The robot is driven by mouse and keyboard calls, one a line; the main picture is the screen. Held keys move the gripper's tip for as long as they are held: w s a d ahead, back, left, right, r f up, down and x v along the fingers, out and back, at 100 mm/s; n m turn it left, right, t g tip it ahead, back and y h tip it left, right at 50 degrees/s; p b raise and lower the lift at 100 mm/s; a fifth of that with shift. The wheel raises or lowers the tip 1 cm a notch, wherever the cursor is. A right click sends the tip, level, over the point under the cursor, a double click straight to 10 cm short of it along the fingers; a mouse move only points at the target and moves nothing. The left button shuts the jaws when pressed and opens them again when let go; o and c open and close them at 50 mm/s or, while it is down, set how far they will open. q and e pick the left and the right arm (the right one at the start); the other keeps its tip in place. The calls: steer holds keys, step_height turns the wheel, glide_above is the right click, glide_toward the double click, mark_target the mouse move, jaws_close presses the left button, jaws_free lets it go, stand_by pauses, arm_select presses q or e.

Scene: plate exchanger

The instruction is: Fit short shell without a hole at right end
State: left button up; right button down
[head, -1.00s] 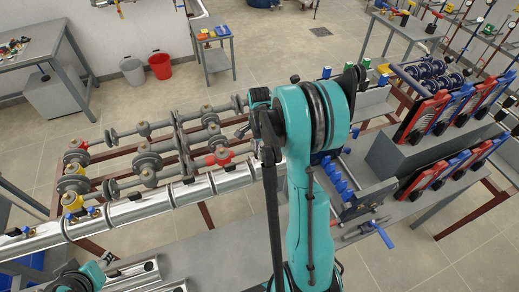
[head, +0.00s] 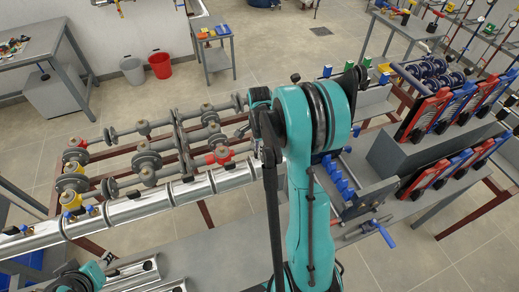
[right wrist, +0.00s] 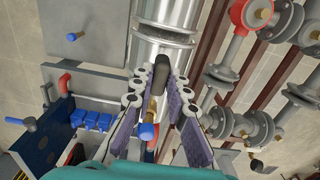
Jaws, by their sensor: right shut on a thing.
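A row of silver shells (head: 140,206) runs from the left edge to the centre in the head view, carrying black handles and brass fittings with blue caps. My right arm hides its right end. In the right wrist view a silver shell (right wrist: 166,45) points away from my right gripper (right wrist: 160,78). The gripper's purple-padded fingers are shut on a black handle (right wrist: 160,65) at the shell's near end. Below it, between the fingers, is a brass fitting with a blue cap (right wrist: 148,131). Whether this shell touches its neighbour is unclear. My left gripper is not visible.
Loose silver shells (head: 130,274) lie at the lower left. Grey pipes with red and yellow flanges (head: 147,160) run behind the row. A block with blue parts (head: 340,178) stands just right of my arm. Red and blue plates (head: 430,115) stand farther right. A blue-handled crank (head: 384,234) sticks out at the front.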

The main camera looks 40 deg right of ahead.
steer(key=shift+f+b, duration=0.65)
steer(key=shift+f, duration=0.2)
steer(key=c, duration=1.4)
jaws_free()
steer(key=shift+r, duration=0.15)
step_height(320, 180, up, 9)
steer(key=p, duration=0.5)
steer(key=shift+p, duration=0.35)
